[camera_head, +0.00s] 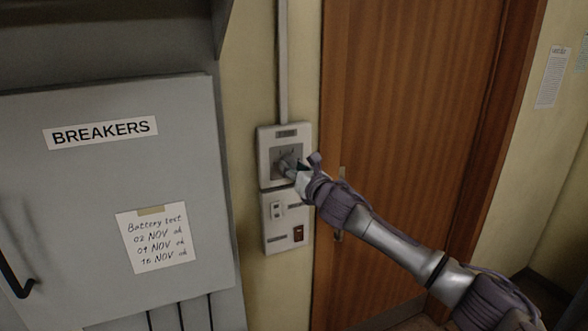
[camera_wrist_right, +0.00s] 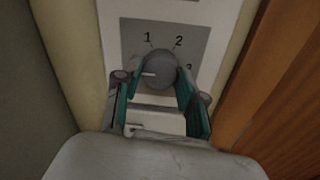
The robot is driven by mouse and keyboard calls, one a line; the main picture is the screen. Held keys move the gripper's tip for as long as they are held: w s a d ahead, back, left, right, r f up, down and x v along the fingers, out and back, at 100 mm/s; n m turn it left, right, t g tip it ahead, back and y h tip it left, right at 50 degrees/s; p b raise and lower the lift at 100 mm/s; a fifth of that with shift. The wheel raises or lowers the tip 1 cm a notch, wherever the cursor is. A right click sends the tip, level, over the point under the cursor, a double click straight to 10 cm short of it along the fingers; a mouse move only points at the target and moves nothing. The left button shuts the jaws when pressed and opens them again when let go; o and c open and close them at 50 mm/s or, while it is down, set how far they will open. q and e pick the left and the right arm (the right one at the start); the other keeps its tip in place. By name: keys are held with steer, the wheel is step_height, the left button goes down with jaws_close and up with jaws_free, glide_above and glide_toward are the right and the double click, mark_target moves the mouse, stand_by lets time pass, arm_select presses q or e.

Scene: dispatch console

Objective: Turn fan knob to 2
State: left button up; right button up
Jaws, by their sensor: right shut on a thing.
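The fan knob (camera_wrist_right: 157,72) is a round grey knob on a grey dial plate (camera_wrist_right: 190,42) marked 1, 2 and 3. Its white pointer line points left, below the 1. My right gripper (camera_wrist_right: 155,92) has its two teal-lined fingers on either side of the knob and is shut on it. In the head view the knob (camera_head: 287,160) sits on the upper wall plate, partly covered by my right gripper (camera_head: 294,168). The dial's left edge is partly hidden by a finger in the wrist view. My left gripper is not in view.
A lower switch plate (camera_head: 272,222) with a white switch and a red switch (camera_head: 298,233) is just below the knob. A grey breaker cabinet (camera_head: 100,190) stands left. A brown wooden door (camera_head: 420,100) is close on the right.

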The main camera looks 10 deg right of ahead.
steer(key=shift+m, duration=0.4)
steer(key=m, duration=0.5)
steer(key=shift+f+m, duration=0.1)
steer(key=shift+m, duration=0.2)
steer(key=m+b, duration=0.1)
steer(key=m, duration=0.4)
steer(key=shift+m+t, duration=0.3)
steer(key=shift+t, duration=0.1)
steer(key=m+h+b, duration=0.1)
steer(key=m+b, duration=0.1)
steer(key=m, duration=1)
steer(key=shift+a+f+m, duration=0.1)
steer(key=shift+f+m, duration=0.05)
steer(key=shift+m, duration=0.15)
steer(key=o, duration=1.1)
steer(key=shift+o, duration=0.2)
steer(key=shift+s, duration=0.1)
